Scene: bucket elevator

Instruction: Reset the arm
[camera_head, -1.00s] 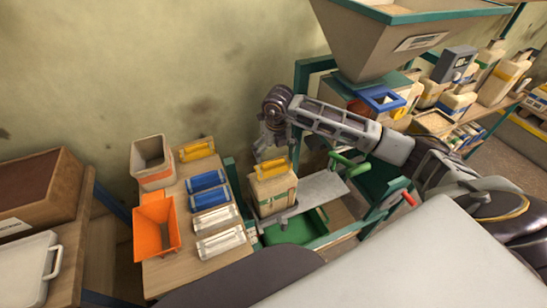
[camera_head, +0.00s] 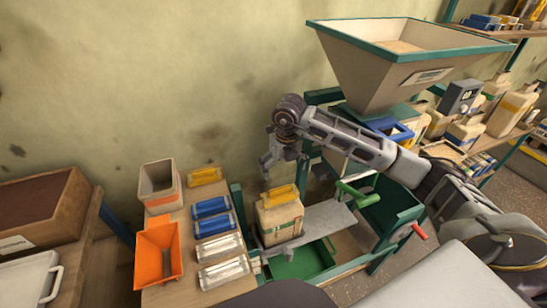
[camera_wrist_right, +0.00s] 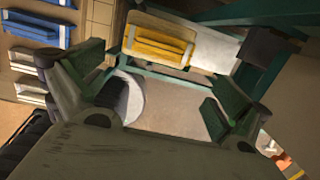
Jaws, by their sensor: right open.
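My right arm reaches in from the right in the head view. My right gripper (camera_head: 268,165) hangs above and behind a beige container (camera_head: 281,220) with a yellow clip (camera_head: 280,196) on top. In the right wrist view the right gripper (camera_wrist_right: 155,100) is open, its green-padded fingers wide apart. Nothing is between the fingers. The yellow clip also shows beyond them in that view (camera_wrist_right: 160,45). The container stands upright on the metal plate of the green-framed machine (camera_head: 330,222). My left gripper is out of view.
A large hopper (camera_head: 400,60) stands over the machine, close to my right arm. Left are an orange scoop (camera_head: 158,255), a beige bin (camera_head: 160,187) and blue (camera_head: 212,216), white (camera_head: 222,262) and yellow (camera_head: 205,176) clips on a wooden table. Shelves with containers stand at right.

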